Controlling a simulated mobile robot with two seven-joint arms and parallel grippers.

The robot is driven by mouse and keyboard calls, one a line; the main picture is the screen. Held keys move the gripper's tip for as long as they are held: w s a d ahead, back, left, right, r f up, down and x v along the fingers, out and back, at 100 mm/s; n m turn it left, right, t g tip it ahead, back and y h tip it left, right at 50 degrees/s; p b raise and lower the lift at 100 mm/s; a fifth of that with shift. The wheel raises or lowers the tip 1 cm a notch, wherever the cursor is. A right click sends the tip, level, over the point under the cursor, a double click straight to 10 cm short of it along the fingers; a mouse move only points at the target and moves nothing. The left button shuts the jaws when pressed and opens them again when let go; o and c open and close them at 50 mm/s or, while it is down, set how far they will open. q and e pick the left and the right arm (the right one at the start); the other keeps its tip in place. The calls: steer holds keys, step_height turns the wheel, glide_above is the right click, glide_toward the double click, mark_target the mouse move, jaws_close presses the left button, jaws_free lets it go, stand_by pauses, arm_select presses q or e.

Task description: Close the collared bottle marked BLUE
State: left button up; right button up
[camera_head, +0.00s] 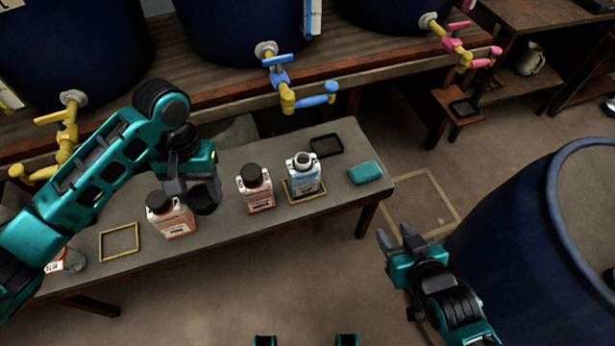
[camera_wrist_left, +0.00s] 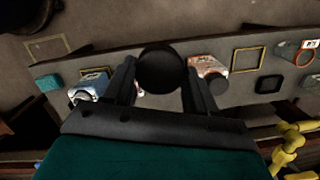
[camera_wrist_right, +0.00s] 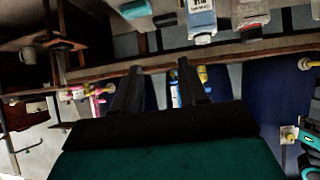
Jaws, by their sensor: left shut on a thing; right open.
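The blue-labelled bottle (camera_head: 304,182) stands upright on the bench inside a yellow outline, its pale collared neck open and uncapped. It also shows in the left wrist view (camera_wrist_left: 88,88) and the right wrist view (camera_wrist_right: 202,18). My left gripper (camera_head: 196,190) is shut on a round black cap (camera_head: 205,200), held above the bench to the left of the blue bottle. The cap (camera_wrist_left: 160,70) sits between the fingers in the left wrist view. My right gripper (camera_head: 402,240) is open and empty, off the bench's front right, apart from the bottle.
Two red-labelled bottles with dark caps, a middle one (camera_head: 256,192) and a left one (camera_head: 172,220), stand left of the blue bottle. A black tray (camera_head: 326,146) and teal block (camera_head: 365,172) lie right. An empty yellow outline (camera_head: 119,242) is at left. Vat taps (camera_head: 300,98) overhang behind.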

steer(key=shift+a, duration=0.1)
